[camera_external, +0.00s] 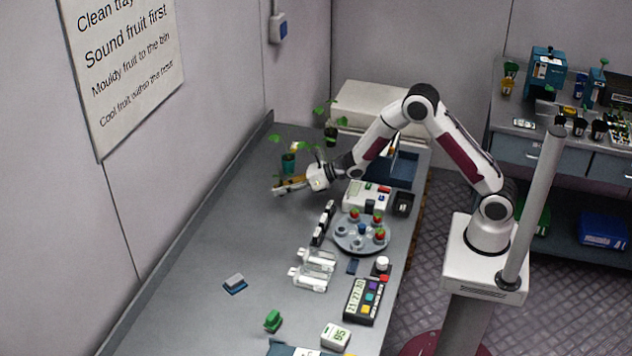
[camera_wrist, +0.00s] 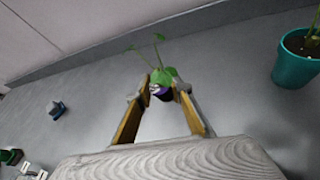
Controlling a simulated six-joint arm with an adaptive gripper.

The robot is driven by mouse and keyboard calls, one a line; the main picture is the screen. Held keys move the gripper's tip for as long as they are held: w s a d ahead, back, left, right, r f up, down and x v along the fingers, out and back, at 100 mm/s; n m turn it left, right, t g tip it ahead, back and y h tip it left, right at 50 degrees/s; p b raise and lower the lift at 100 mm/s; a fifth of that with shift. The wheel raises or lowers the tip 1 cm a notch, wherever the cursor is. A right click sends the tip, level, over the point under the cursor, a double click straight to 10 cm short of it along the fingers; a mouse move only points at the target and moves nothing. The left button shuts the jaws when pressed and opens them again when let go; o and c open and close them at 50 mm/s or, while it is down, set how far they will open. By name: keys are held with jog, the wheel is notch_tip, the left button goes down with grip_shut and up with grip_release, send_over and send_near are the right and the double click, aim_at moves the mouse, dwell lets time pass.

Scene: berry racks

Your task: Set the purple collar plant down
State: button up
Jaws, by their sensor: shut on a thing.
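The purple collar plant (camera_wrist: 164,94) is between the fingertips of my gripper (camera_wrist: 161,90) in the wrist view. Its green leaves and thin stems rise above the purple collar. My gripper is shut on it. In the external view my gripper (camera_external: 283,188) is low over the far part of the grey bench (camera_external: 190,285), and the held plant is too small to make out there. I cannot tell whether its base touches the bench.
A teal pot with a plant (camera_external: 288,163) stands just behind my gripper; it also shows at the right in the wrist view (camera_wrist: 295,65). A dark potted plant (camera_external: 331,136) is farther back. A round rack with red berries (camera_external: 345,243) stands nearer. The bench's left side is mostly clear.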

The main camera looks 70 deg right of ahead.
aim_at(282, 203)
dwell(0.3)
jog(key=shift+f, duration=1.9)
jog(key=shift+f, duration=0.15)
jog(key=o, duration=0.9)
jog(key=shift+r, duration=0.2)
jog(key=shift+v, duration=6)
